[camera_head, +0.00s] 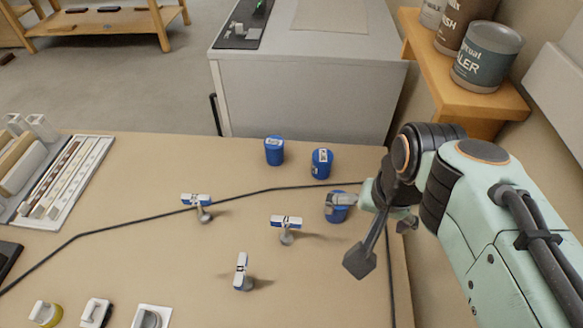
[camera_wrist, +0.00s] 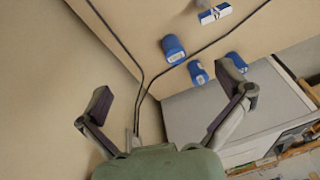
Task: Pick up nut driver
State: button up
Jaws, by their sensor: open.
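No tool is plainly recognisable as a nut driver. Three T-shaped pieces with white-and-blue bar handles and grey round ends may be the candidates: one at left (camera_head: 197,201), one at centre (camera_head: 286,223) and one nearer the front (camera_head: 242,272), all on the tan bench. One white-and-blue bar also shows at the top of the wrist view (camera_wrist: 214,13). My gripper (camera_head: 373,212) is over the bench's right side, right of these pieces. In the wrist view my gripper (camera_wrist: 165,80) has its fingers wide apart with nothing between them.
Blue labelled cylinders stand at the back (camera_head: 274,151), at back right (camera_head: 322,163) and partly behind my gripper (camera_head: 337,212). A black cable (camera_head: 130,228) crosses the bench (camera_head: 150,262). A rack (camera_head: 75,185) is at left. Cans (camera_head: 487,57) sit on a right shelf.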

jog(key=w+a+f, duration=0.2)
jog(key=w+a, duration=0.2)
jog(key=w, duration=0.4)
jog(key=n+g, duration=0.2)
jog(key=g, duration=0.1)
send_over(286, 219)
jog(key=shift+h, duration=0.3)
notch_tip(286, 219, down, 13)
jog(key=shift+f, duration=0.2)
notch_tip(286, 219, down, 6)
jog(key=shift+f, duration=0.1)
jog(key=c, duration=1.2)
